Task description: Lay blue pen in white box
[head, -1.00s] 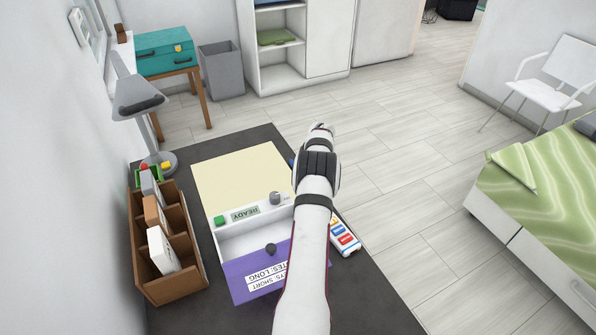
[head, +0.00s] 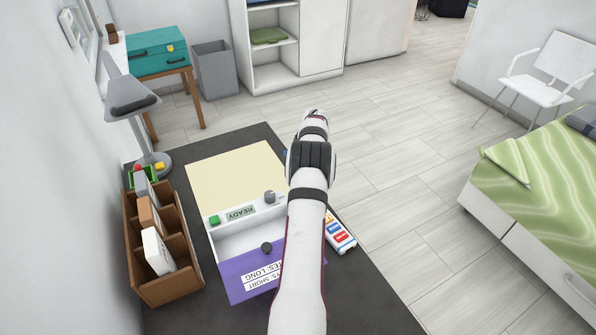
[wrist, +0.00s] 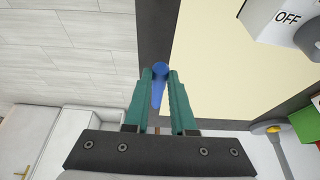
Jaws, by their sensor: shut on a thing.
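The blue pen (wrist: 159,71) is between the teal fingertips of my gripper (wrist: 160,76) in the wrist view, seen nearly end-on. My gripper is shut on it. In the head view my forearm and wrist hide the fingers. A small blue patch shows beside my wrist, too little to identify. The only white box-like thing near me is the open white tray (head: 225,246) with a purple front, joined to a cream-topped unit on the dark table. My arm covers its right end. My wrist is beyond it, near the table's far right edge.
A brown organizer (head: 165,285) with several compartments stands left of the tray, with a grey lamp (head: 132,100) behind it. The cream panel (head: 235,170) is bare.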

